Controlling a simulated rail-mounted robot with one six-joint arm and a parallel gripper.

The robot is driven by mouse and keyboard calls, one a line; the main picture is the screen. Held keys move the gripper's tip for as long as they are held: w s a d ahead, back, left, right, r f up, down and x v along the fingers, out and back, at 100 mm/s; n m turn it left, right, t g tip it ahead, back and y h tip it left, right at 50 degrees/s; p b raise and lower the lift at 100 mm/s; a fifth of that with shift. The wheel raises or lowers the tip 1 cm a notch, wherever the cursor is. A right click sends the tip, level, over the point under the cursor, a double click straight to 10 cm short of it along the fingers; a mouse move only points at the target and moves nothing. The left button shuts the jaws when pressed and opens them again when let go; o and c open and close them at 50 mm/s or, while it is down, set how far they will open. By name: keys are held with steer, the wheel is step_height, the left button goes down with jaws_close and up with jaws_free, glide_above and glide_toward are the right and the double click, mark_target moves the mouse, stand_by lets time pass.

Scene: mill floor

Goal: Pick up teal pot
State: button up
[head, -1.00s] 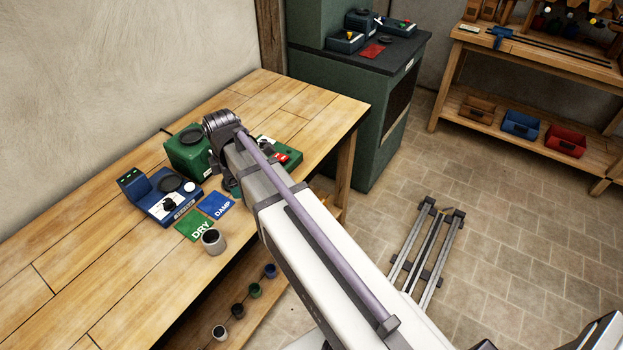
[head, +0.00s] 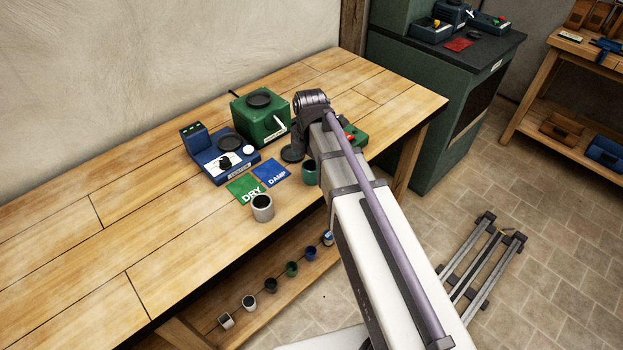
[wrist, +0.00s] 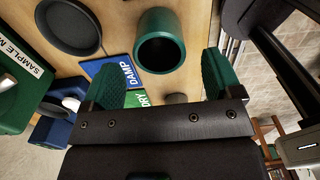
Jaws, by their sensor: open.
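The teal pot (head: 308,172) stands upright on the wooden table, right of the blue DAMP card (head: 271,173), and my arm partly covers it. In the wrist view the teal pot (wrist: 178,62) shows its dark round opening, at the upper middle. My gripper (wrist: 162,76) is open there, with one green finger on each side and the pot in the gap ahead of them. No contact is visible. In the head view my arm hides the fingers.
A grey pot (head: 262,207) stands near the table's front edge, by the green DRY card (head: 244,188). A blue scale (head: 215,160) and a green box (head: 262,115) stand behind. Several small pots line the lower shelf (head: 205,322). The left of the table is clear.

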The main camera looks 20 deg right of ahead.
mark_target(310, 177)
step_height(310, 177, down, 5)
steer(key=b, duration=0.4)
steer(key=shift+d+f+b, duration=0.15)
steer(key=shift+b, duration=0.25)
steer(key=shift+r, duration=0.25)
steer(key=c, duration=1.3)
